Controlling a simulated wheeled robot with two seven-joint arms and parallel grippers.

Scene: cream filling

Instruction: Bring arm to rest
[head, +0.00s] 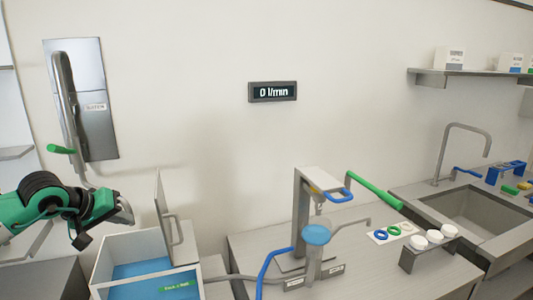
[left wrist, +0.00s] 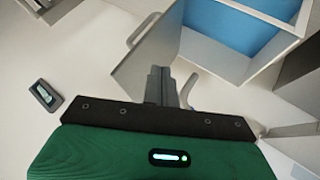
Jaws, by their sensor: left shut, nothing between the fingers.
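My left arm comes in from the left in the head view, green with black joints. Its gripper (head: 128,216) hangs in the air beside the upright lid of the open box, in front of the wall. In the left wrist view the two grey fingers (left wrist: 160,86) are together and hold nothing. My right arm and gripper are not in view.
A white box (head: 100,262) with a blue inside stands open below the gripper, its grey lid (head: 164,215) upright. A dispenser stand (head: 302,215) with blue and green handles is on the counter. A sink (head: 475,210) is right. A wall display (head: 272,92) reads 0 l/min.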

